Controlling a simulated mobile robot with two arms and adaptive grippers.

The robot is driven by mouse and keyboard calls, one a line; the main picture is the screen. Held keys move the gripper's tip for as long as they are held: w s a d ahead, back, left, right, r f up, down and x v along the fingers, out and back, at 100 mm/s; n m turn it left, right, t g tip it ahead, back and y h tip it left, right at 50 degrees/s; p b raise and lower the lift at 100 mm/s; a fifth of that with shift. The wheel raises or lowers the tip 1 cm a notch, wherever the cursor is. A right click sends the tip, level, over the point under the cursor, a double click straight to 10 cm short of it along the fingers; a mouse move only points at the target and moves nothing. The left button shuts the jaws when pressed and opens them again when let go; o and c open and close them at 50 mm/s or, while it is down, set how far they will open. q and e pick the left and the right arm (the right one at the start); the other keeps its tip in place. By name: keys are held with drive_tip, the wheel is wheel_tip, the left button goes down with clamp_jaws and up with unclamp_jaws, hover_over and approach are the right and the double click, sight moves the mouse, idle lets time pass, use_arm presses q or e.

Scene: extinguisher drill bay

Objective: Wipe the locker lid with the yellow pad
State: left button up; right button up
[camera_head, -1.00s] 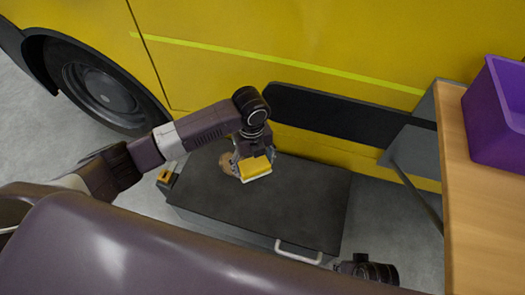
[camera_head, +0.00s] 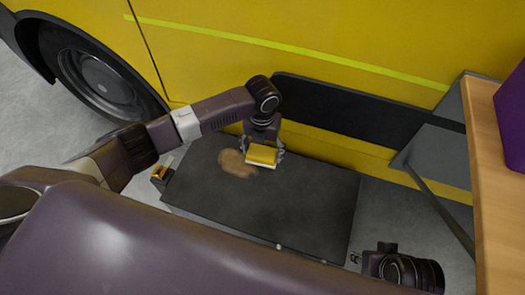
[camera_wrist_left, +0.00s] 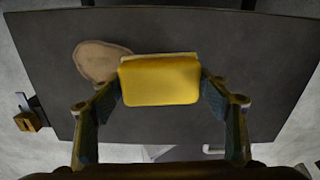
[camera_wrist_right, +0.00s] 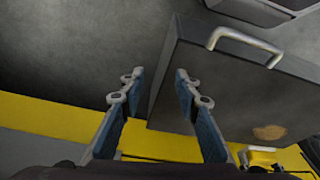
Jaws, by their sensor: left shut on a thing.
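The dark grey locker lid (camera_head: 290,205) lies flat below me, with a tan, rounded stain (camera_head: 237,164) near its far left part. The stain also shows in the left wrist view (camera_wrist_left: 101,61). My left gripper (camera_head: 262,150) is shut on the yellow pad (camera_head: 262,155), just right of the stain. In the left wrist view the pad (camera_wrist_left: 160,80) sits between both fingers. I cannot tell whether it touches the lid. My right gripper (camera_wrist_right: 160,90) is open and empty, off the lid's near right corner.
A yellow vehicle (camera_head: 330,60) with a wheel (camera_head: 90,70) stands behind the locker. A wooden tabletop (camera_head: 500,200) with a purple bin (camera_head: 512,120) is at the right. The lid's handle (camera_wrist_right: 245,42) shows in the right wrist view.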

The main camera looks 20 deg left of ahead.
use_arm(q)
drive_tip(key=shift+f+b, duration=0.65)
drive_tip(key=shift+f, duration=0.25)
wheel_tip(320, 180, down, 2)
drive_tip(key=shift+f+b, duration=0.1)
drive_tip(key=shift+b, duration=1.05)
drive_tip(key=shift+f, duration=0.2)
use_arm(e)
drive_tip(key=w+a+r+t+y, duration=0.1)
drive_tip(key=w+a+r+t, duration=0.2)
drive_tip(key=w, duration=0.7)
wheel_tip(320, 180, up, 4)
drive_tip(key=t, duration=0.2)
drive_tip(key=shift+w+a+t, duration=0.2)
drive_tip(key=shift+w+t, duration=0.05)
drive_tip(key=shift+t, duration=0.05)
use_arm(q)
drive_tip(key=shift+f+b, duration=0.25)
drive_tip(key=shift+b, duration=0.1)
use_arm(e)
drive_tip(key=shift+w+a+r+t+y, duration=0.1)
drive_tip(key=shift+w+r+t+y, duration=0.2)
drive_tip(key=shift+w, duration=0.1)
use_arm(q)
drive_tip(key=shift+f, duration=0.1)
use_arm(e)
drive_tip(key=shift+w+a+r, duration=0.1)
drive_tip(key=shift+w+r, duration=0.1)
drive_tip(key=shift+w, duration=0.05)
